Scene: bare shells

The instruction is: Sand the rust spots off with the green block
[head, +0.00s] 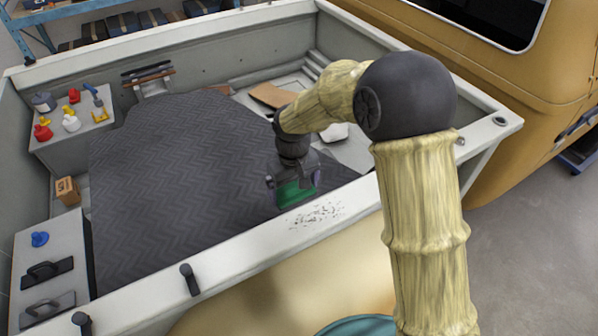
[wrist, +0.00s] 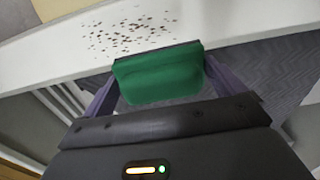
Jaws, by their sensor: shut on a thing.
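My gripper (wrist: 158,78) is shut on the green block (wrist: 158,76), which sits between its two fingers. In the head view the gripper (head: 293,187) holds the green block (head: 297,192) by the near white rim of the boat. A patch of small dark rust spots (wrist: 125,34) lies on the white rim, just beyond the block in the wrist view. In the head view the rust spots (head: 316,214) are to the lower right of the block. The block appears apart from the patch. Whether it touches the rim cannot be told.
The white rim (head: 225,262) carries dark posts (head: 189,280) towards the left. Inside lies a dark patterned floor (head: 170,170).

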